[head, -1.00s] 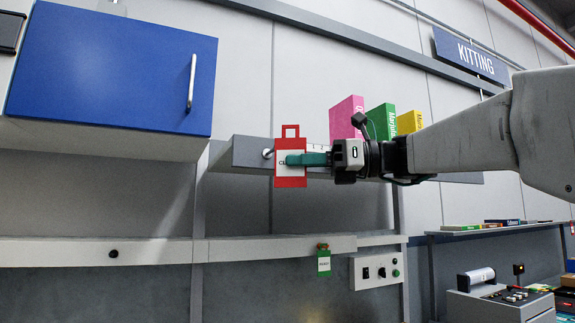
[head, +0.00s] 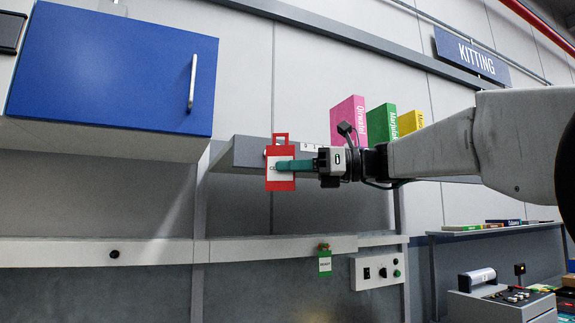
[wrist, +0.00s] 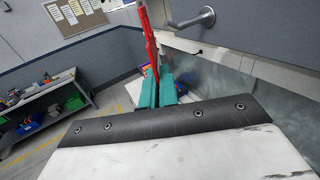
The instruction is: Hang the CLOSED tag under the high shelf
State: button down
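The red CLOSED tag (head: 280,183) has a white label and a square loop on top. My gripper (head: 292,166) is shut on it and holds it upright in front of the high shelf's (head: 236,156) left part. In the wrist view the tag (wrist: 149,45) shows edge-on between the teal fingers (wrist: 162,90). A metal peg (wrist: 192,21) sticks out from the grey shelf face in the wrist view, to the right of the tag and apart from it.
Pink, green and yellow books (head: 381,124) stand on the high shelf. A blue cabinet (head: 112,70) hangs to the left. A green tag (head: 324,262) hangs from a lower rail (head: 255,249), beside a switch box (head: 378,269).

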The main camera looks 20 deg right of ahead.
jog(key=shift+w+f, duration=0.2)
jog(key=shift+w, duration=0.65)
jog(key=shift+w+f, duration=0.15)
jog(key=shift+w, duration=0.75)
jog(key=shift+w+f, duration=0.2)
jog(key=shift+w, duration=0.65)
jog(key=c, duration=1.6)
grip_release()
jog(key=v, duration=0.7)
jog(key=shift+d, duration=0.35)
